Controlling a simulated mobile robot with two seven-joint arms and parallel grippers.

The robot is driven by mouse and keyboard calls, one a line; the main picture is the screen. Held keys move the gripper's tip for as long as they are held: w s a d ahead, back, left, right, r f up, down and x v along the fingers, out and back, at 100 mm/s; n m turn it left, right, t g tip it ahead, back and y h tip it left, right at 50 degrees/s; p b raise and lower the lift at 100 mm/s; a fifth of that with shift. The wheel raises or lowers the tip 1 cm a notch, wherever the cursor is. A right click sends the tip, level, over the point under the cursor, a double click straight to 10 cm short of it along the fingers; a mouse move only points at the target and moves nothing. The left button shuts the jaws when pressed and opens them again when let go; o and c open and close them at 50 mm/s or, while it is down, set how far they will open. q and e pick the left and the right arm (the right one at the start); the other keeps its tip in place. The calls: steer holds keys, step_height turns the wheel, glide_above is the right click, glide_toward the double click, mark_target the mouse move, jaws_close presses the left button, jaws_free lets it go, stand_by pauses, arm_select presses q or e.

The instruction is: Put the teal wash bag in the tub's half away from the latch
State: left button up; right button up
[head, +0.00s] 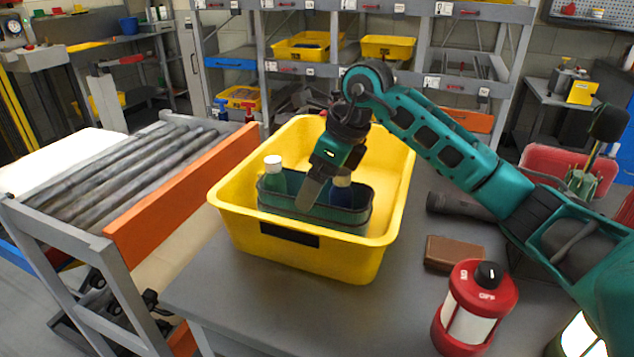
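The teal wash bag (315,212) is an open-topped, long bag inside the yellow tub (398,205), close to its near wall. A green bottle with a white cap (273,174) and a blue bottle (342,193) stand in it. I cannot tell whether the bag rests on the tub floor. My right gripper (308,200) points down into the bag between the two bottles. Its fingertips are partly hidden, so its grip is unclear. A dark rectangular plate (290,234) is on the tub's near wall; I cannot tell if it is the latch. My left gripper is out of view.
The tub stands on a grey table (225,298). A red lantern-like canister (475,308), a brown block (454,253) and a dark cylinder (461,206) are to its right. A roller conveyor (130,180) with an orange side rail is at left. The tub's far part looks empty.

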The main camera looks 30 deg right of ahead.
steer(key=p+v, duration=0.1)
steer(key=v, duration=1)
